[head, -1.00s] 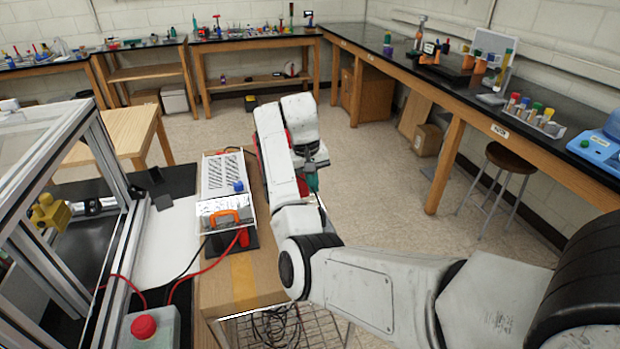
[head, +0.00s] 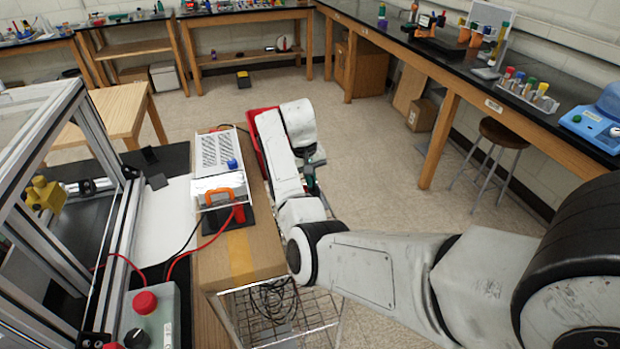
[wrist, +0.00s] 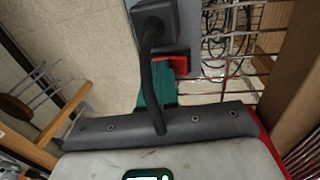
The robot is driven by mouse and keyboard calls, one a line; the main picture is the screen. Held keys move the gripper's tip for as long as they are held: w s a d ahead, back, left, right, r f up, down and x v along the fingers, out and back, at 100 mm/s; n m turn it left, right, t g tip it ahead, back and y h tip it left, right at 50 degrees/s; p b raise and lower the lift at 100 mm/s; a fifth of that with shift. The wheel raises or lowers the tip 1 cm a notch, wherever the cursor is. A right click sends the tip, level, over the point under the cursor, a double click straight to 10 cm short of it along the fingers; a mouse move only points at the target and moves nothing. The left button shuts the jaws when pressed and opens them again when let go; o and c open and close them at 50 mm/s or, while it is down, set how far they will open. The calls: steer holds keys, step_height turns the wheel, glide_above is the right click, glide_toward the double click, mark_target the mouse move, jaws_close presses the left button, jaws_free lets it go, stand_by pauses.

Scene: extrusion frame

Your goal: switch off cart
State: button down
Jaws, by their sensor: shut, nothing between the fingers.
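The cart (head: 285,315) is a metal wire frame below and left of my arm in the head view, with a cardboard box on top. In the wrist view its wires (wrist: 232,62) show at the upper right.
A white vented unit (head: 218,160) with an orange handle stands on the cardboard box (head: 245,250). A grey box with a red button (head: 145,302) and an extrusion frame (head: 95,140) are at left. A stool (head: 500,135) stands under the right bench; the floor between is clear.

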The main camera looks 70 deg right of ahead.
steer(key=shift+w+a, duration=0.1)
stand_by(0.3)
steer(key=shift+w+a+r+p, duration=0.1)
steer(key=shift+w+a+p, duration=0.3)
steer(key=shift+w, duration=0.1)
steer(key=shift+r+p, duration=0.35)
steer(key=shift+r, duration=0.1)
step_height(320, 180, up, 12)
steer(key=w+a+p, duration=0.2)
steer(key=w, duration=0.1)
steer(key=shift+a+r+p, duration=0.25)
steer(key=shift+p, duration=0.15)
steer(key=shift+s, duration=0.1)
